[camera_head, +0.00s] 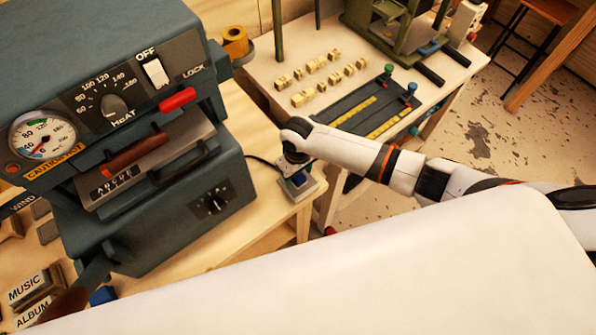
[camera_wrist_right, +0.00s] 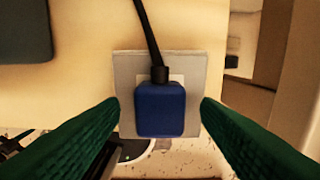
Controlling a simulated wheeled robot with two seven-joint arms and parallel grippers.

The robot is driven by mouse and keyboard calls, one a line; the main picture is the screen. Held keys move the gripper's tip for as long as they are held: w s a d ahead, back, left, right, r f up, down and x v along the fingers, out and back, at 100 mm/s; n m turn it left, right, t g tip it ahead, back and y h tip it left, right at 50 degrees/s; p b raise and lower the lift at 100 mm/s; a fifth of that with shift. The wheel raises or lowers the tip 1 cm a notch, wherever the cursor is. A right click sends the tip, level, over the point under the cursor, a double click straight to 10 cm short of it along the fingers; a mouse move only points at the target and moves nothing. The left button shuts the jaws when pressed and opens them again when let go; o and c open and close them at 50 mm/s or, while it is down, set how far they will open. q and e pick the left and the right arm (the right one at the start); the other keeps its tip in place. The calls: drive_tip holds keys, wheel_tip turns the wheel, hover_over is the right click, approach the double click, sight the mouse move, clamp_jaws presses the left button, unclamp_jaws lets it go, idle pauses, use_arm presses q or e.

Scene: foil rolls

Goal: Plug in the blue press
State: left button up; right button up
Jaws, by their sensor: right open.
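The blue-grey press (camera_head: 180,215) stands on the wooden table at the left, with a gauge, a HEAT dial, an OFF switch and a red-handled lever. In the right wrist view, a blue plug (camera_wrist_right: 160,112) with a black cord (camera_wrist_right: 149,35) sits over a pale grey socket plate (camera_wrist_right: 126,72). It looks lined up with the plate; how deeply it is seated is hidden. My right gripper (camera_head: 298,168) is at the table's corner by the socket. Its green fingers (camera_wrist_right: 160,104) are open, one on each side of the plug, with gaps to it. My left gripper is not in view.
A second table (camera_head: 265,75) behind holds several small brass type pieces (camera_head: 320,78), a dark tray (camera_head: 372,108) and a green machine (camera_head: 385,25). A foil roll (camera_head: 235,42) is beside the press. MUSIC and ALBUM blocks (camera_head: 30,290) lie front left. Worn floor is at right.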

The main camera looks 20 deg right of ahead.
drive_tip(key=shift+r, duration=0.1)
wheel_tip(320, 180, up, 12)
drive_tip(key=shift+b, duration=0.3)
idle(0.6)
